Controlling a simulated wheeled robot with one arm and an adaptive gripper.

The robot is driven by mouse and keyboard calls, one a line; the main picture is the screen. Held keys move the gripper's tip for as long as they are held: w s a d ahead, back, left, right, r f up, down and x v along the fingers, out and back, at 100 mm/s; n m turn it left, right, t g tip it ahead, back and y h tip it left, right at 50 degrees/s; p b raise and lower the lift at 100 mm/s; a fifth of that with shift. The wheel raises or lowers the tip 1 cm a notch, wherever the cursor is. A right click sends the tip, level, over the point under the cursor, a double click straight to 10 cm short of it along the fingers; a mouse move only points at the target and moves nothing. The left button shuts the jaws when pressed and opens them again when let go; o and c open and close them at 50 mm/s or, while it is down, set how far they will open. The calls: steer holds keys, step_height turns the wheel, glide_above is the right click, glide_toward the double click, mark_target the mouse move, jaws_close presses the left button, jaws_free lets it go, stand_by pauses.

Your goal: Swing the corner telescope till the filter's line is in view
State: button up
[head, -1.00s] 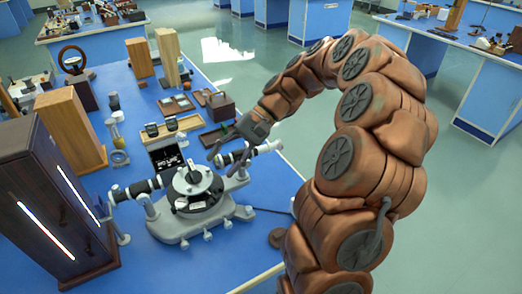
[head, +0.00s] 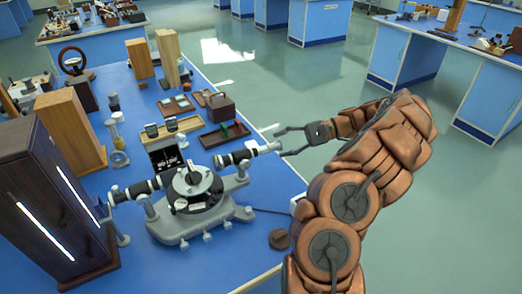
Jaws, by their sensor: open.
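The spectrometer (head: 190,215) stands on the blue bench, with a grey base and a round dark table in its middle. A tube with a black barrel (head: 140,188) points left toward the dark wooden cabinet. The telescope (head: 247,152) points to the upper right, its pale eyepiece end near the bench's right edge. My gripper (head: 281,143) is open, its two fingers pointing left at the eyepiece end. One finger lies above and one below that end in the picture; I cannot tell whether they touch it. I cannot make out the filter or any line in view.
The dark cabinet (head: 50,215) with bright slits stands at the left. A dark round disc (head: 279,239) lies at front right. Open floor lies right of the bench.

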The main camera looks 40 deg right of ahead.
mark_target(267, 149)
steer(key=p+x, duration=0.1)
steer(key=x, duration=0.5)
steer(key=shift+a+p, duration=0.15)
steer(key=shift+p, duration=0.2)
steer(key=shift+w+a+f, duration=0.2)
steer(key=shift+w+a, duration=0.1)
steer(key=shift+a, duration=0.1)
steer(key=shift+c, duration=0.2)
jaws_close()
